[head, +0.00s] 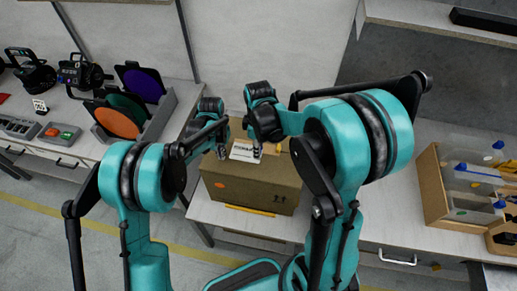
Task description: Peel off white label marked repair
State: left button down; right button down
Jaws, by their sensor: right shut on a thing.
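A brown cardboard box (247,189) stands on the light worktop in the middle of the head view. A white label (242,152) with dark print lies at its top; the print is too small to read. My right gripper (257,153) is shut at the label's right edge, apparently on the label. I cannot tell whether the label is lifted from the box. My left gripper (221,151) is at the label's left side, with its fingertips close to the box top. Its finger gap is too small to judge.
Colour filters (140,84) in a grey rack and par cans (80,74) stand on the left bench. A wooden crate (432,190) with clear bins is at the right. A yellow strip (250,211) lies before the box. Worktop (345,205) right of the box is partly clear.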

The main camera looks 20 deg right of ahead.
pick_arm(q)
jog(key=shift+r, duration=0.15)
jog(key=shift+r, duration=3.35)
